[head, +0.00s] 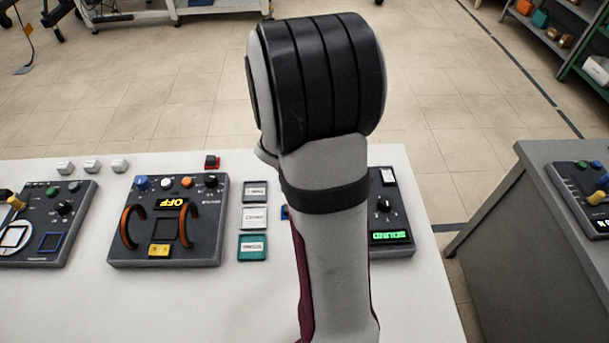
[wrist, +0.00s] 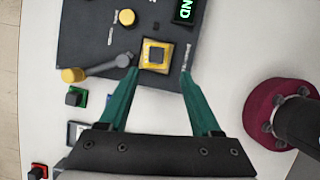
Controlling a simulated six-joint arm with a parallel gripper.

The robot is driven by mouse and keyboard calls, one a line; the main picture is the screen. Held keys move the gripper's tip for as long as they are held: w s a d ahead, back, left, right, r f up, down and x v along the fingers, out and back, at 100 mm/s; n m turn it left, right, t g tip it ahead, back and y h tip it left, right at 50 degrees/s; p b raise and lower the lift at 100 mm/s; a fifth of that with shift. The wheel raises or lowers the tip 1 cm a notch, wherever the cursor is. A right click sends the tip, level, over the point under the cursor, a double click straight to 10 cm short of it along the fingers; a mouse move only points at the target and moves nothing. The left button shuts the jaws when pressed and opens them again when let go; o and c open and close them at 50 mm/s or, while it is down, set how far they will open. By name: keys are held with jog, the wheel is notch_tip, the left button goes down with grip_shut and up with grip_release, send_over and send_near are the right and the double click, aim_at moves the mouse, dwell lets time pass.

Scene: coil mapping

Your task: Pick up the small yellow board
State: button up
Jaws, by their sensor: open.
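The small yellow board (wrist: 148,66) is a square with a dark centre on the dark panel with a green display (wrist: 184,10), seen in the wrist view. My gripper (wrist: 161,72) is open, with teal fingers pointing at the board, one tip on each side of it. I see gaps between both tips and the board; I cannot tell the fingers' height above the panel. In the head view, my arm hides the gripper and this board; part of the panel (head: 391,205) shows right of the arm.
A grey lever with a yellow knob (wrist: 73,75) lies close to the left finger. A yellow dial (wrist: 127,17) is on the same panel. Other panels (head: 120,250) and several small cards (head: 252,247) stand left on the white table (head: 240,310).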

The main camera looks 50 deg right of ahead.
jog(key=x, duration=0.6)
jog(key=shift+w+d, duration=0.15)
jog(key=shift+d, duration=0.25)
grip_shut()
